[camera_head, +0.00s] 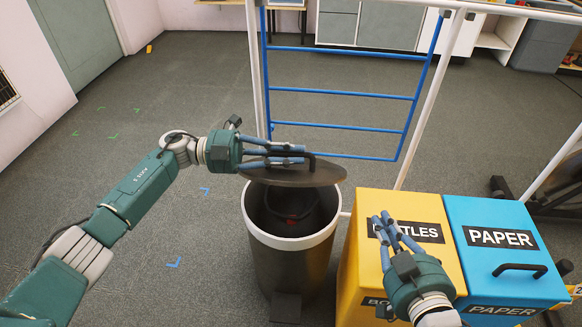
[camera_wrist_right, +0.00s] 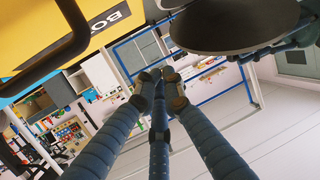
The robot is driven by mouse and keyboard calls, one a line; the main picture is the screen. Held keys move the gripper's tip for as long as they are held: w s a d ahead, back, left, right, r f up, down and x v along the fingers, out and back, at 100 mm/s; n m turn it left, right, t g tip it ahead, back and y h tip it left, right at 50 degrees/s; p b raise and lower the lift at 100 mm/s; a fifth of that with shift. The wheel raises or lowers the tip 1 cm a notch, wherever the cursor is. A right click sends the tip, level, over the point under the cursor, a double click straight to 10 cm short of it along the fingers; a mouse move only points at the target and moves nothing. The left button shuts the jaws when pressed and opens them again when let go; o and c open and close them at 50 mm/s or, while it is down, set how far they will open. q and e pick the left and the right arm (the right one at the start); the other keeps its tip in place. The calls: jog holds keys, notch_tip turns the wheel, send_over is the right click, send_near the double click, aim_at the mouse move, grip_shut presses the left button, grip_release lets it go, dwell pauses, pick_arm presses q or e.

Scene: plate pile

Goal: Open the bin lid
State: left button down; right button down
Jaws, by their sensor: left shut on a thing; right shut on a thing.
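The dark round bin (camera_head: 290,272) with a white rim stands left of the yellow bin. Its mouth is largely uncovered and something red shows inside. The dark lid (camera_head: 292,176) is raised and tilted above the back of the mouth. My left gripper (camera_head: 303,154) is shut on the lid's black handle (camera_head: 313,164). The lid also shows at the top of the right wrist view (camera_wrist_right: 235,25). My right gripper (camera_head: 385,222) hovers over the yellow bin, right of the dark bin. In the right wrist view its fingers (camera_wrist_right: 161,88) are drawn together, with no object visible between them.
The yellow BOTTLES bin (camera_head: 357,212) and the blue PAPER bin (camera_head: 500,205) stand side by side on the right. A white frame with a blue rack (camera_head: 340,92) rises behind the dark bin.

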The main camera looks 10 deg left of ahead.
pick_arm(q)
jog(key=shift+w+d+r, duration=0.1)
jog(key=shift+w+r, duration=0.45)
jog(key=shift+w, duration=0.05)
jog(key=c, duration=1.9)
grip_release()
jog(key=shift+o, duration=0.4)
jog(key=shift+w+d+f, duration=0.1)
jog(key=shift+f, duration=0.05)
jog(key=a, duration=1.1)
jog(key=shift+s+a, duration=0.2)
jog(key=shift+s, duration=0.15)
jog(key=shift+s+a, duration=0.1)
jog(key=shift+a, duration=0.25)
